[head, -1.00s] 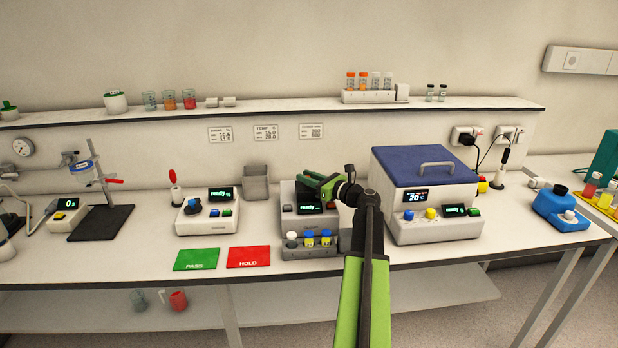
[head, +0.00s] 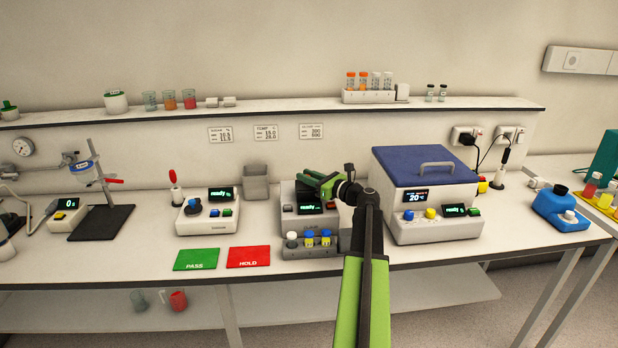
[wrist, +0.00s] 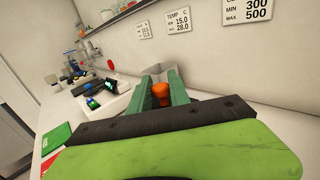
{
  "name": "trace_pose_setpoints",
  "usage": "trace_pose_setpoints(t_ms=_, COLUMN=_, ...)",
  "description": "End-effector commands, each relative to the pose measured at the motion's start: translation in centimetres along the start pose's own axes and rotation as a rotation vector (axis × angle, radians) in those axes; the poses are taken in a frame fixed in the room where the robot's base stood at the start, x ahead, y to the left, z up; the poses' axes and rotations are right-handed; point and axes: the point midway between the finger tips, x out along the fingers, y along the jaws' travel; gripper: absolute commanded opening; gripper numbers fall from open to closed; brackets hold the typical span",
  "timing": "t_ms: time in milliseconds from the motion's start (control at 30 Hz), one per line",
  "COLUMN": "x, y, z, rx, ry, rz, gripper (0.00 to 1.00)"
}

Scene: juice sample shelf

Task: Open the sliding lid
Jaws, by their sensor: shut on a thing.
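My gripper (head: 318,181) reaches in from the right over the top of a grey instrument (head: 290,205) with a lit "ready" screen. In the wrist view its two green fingers (wrist: 161,82) are shut on an orange knob-like piece (wrist: 161,94). My gripper hides much of the instrument's top, so I cannot tell how far its lid is open. A white box-shaped unit (head: 400,205) to the right has a blue lid (head: 410,160) with a grey handle, and that lid is closed.
A rack (head: 300,253) of several capped vials stands at the instrument's front. A grey bin (head: 256,187) stands behind it to the left. Green (head: 196,260) and red (head: 248,258) mats lie front left. A wall shelf (head: 270,115) runs above the bench.

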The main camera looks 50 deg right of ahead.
Motion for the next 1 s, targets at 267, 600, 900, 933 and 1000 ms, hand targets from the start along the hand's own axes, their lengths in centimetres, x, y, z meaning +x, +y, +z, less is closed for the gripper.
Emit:
trace_pose_setpoints(t_ms=267, x=4.3, y=-4.5, z=0.0, rx=0.0, ry=0.0, rz=-0.001, gripper=0.0)
trace_pose_setpoints(t_ms=600, x=5.3, y=-5.4, z=0.0, rx=0.0, ry=0.0, rz=-0.001, gripper=0.0)
trace_pose_setpoints(t_ms=900, x=5.3, y=-5.4, z=0.0, rx=0.0, ry=0.0, rz=-0.001, gripper=0.44)
trace_pose_setpoints(t_ms=933, x=5.3, y=-5.4, z=0.0, rx=0.0, ry=0.0, rz=-0.001, gripper=0.44)
trace_pose_setpoints(t_ms=1000, x=5.3, y=-5.4, z=0.0, rx=0.0, ry=0.0, rz=-0.001, gripper=0.44)
